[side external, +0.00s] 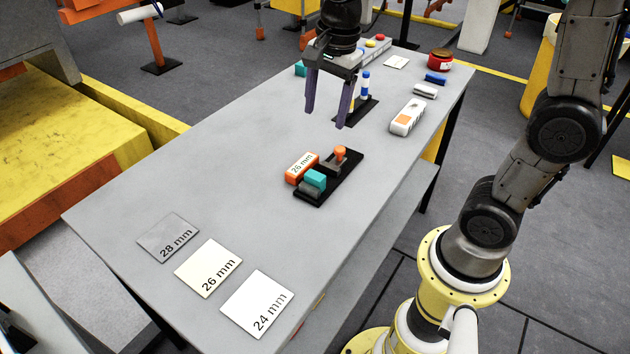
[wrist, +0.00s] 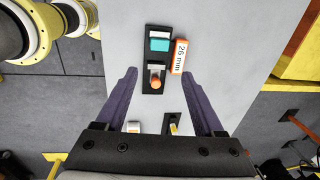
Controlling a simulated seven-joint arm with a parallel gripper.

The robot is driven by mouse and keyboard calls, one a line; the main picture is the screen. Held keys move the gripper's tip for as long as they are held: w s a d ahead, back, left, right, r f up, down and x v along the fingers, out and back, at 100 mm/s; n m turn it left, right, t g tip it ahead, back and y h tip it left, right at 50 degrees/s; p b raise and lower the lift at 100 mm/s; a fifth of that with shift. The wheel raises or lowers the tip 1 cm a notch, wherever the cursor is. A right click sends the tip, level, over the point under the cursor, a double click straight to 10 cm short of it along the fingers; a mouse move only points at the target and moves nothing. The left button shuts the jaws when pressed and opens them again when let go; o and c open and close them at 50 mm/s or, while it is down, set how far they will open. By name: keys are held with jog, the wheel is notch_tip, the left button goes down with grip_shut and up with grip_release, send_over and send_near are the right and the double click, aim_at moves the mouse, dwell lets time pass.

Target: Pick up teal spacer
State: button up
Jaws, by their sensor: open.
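A teal spacer (side external: 315,177) sits in a black fixture (side external: 318,198) between grey jaws, near the middle of the table; it also shows in the wrist view (wrist: 159,44). An orange knob (side external: 340,152) stands at the fixture's far end. An orange block labelled 26 mm (side external: 301,166) lies close beside the fixture. My gripper (side external: 326,118) is open and empty, pointing down above the table beyond the fixture. In the wrist view its fingers (wrist: 159,70) spread either side of the fixture's line, apart from the spacer. Another teal block (side external: 300,69) is partly hidden behind my gripper.
Cards marked 28 mm (side external: 168,238), 26 mm (side external: 208,268) and 24 mm (side external: 257,304) lie at the near end.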

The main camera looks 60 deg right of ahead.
jog(key=g, duration=0.2)
send_over(315, 175)
notch_tip(315, 175, down, 5)
notch_tip(315, 175, down, 7)
jog(key=shift+s+d+f, duration=0.1)
jog(key=shift+s+f, duration=0.05)
jog(key=shift+f, duration=3.15)
grip_shut()
jog(key=shift+r, duration=0.15)
